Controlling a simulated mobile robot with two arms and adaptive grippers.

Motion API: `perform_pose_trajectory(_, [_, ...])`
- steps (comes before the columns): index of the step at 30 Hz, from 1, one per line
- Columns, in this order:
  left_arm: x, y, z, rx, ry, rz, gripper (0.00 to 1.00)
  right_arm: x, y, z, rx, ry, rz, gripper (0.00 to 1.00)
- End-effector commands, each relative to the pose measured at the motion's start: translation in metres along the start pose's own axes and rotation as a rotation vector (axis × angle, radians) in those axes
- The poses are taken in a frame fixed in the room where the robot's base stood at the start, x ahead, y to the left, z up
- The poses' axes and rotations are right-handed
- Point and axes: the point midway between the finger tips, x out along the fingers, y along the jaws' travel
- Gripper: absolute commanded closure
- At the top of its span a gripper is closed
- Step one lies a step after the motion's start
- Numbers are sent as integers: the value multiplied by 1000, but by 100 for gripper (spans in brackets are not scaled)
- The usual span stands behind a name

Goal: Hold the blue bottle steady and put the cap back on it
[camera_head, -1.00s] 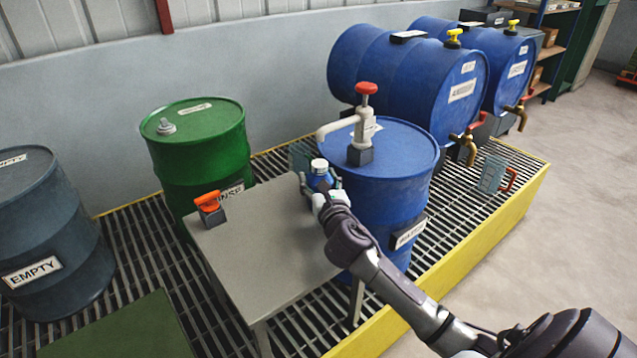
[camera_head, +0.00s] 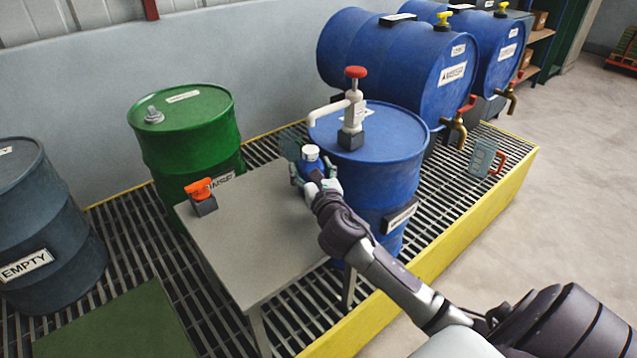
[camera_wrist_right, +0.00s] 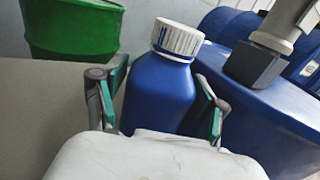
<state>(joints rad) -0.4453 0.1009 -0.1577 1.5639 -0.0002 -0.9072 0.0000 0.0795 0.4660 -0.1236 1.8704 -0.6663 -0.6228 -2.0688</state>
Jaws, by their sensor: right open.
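The blue bottle (camera_head: 313,165) stands near the far right corner of the grey table, beside the blue drum. A white ribbed cap (camera_head: 311,152) sits on its neck. In the right wrist view the bottle (camera_wrist_right: 160,92) looks upright but leans in the tilted picture, with the cap (camera_wrist_right: 178,38) on top. My right gripper (camera_head: 315,178) is open around the bottle. Its two teal-padded fingers (camera_wrist_right: 160,100) are on either side of the body, with a gap visible at the right; contact at the left is unclear. The bottle's base is hidden. My left gripper is not in view.
The grey table (camera_head: 245,240) is mostly bare, with an orange-handled block (camera_head: 201,196) at its left edge. A blue drum (camera_head: 385,185) with a red-topped pump (camera_head: 354,110) stands close right. A green drum (camera_head: 185,130) is behind, and a dark drum (camera_head: 45,230) stands left.

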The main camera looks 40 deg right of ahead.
Motion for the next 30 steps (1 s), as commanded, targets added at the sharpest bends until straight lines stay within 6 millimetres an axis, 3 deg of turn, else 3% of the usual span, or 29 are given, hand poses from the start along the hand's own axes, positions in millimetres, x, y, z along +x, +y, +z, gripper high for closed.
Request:
perform_pose_trajectory(9, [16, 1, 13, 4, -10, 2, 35, -70, 0, 0, 0, 3, 1, 28])
perform_pose_trajectory(15, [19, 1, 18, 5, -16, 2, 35, -98, 0, 0, 0, 2, -1, 28])
perform_pose_trajectory(30, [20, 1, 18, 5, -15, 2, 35, -107, 0, 0, 1, 0, -1, 28])
